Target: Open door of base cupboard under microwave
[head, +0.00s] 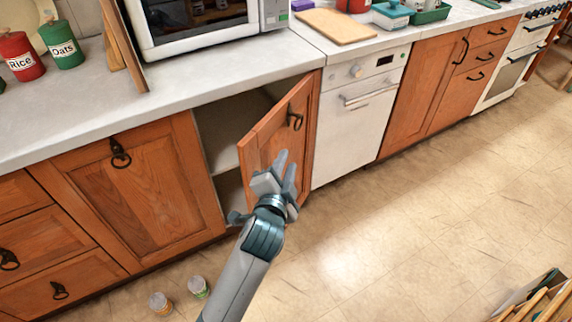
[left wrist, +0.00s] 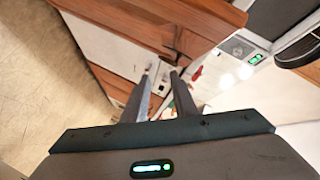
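The wooden door (head: 264,140) of the base cupboard below the microwave (head: 200,30) stands partly open. Its left edge is swung out from the front, and the dark interior (head: 228,120) with a pale shelf shows at its left. A dark ring handle (head: 296,121) sits high on the door. My left gripper (head: 286,165) is in front of the lower part of the door and hides some of it. Its fingers are apart with nothing between them; they also show in the left wrist view (left wrist: 164,80). I cannot tell whether they touch the door. My right gripper is not in view.
A white dishwasher (head: 355,110) stands right of the cupboard. A closed cupboard door (head: 135,195) and drawers are at the left. The floor (head: 420,200) at the right is mostly clear.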

